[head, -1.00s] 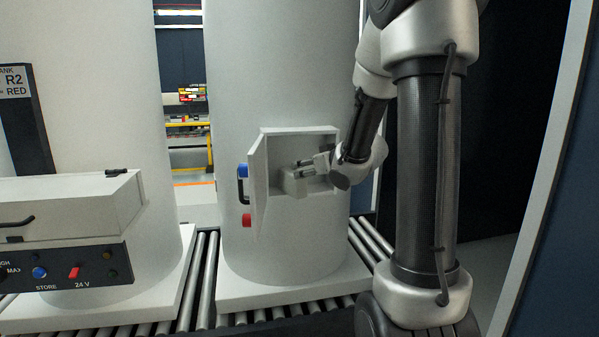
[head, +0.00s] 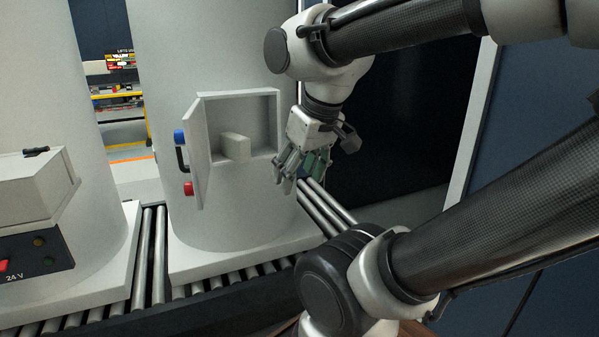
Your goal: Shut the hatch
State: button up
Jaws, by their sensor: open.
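The hatch door (head: 198,150) stands open on the white tank, hinged at the left side of its box-shaped frame (head: 262,92). It swings out toward me, with a dark handle (head: 180,158) on its outer face. Inside the opening, a pale block (head: 236,146) sits alone. My gripper (head: 292,190) is open and empty, to the right of the hatch frame and slightly below it, fingers pointing down. It is apart from the door.
A blue knob (head: 179,136) and a red one (head: 188,188) show beside the door. The tank (head: 225,225) stands on a roller conveyor (head: 155,250). A second tank with a control box (head: 35,255) stands at left. A dark opening lies right.

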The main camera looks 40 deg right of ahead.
aim_at(193, 122)
jog(key=i+j+z, duration=0.55)
jog(key=k+j, duration=0.1)
jog(key=j, duration=0.25)
jog(key=k+j, duration=0.1)
jog(key=j, duration=0.25)
jog(key=k+j, duration=0.1)
jog(key=j, duration=0.25)
jog(key=k+j, duration=0.15)
jog(key=j, duration=0.2)
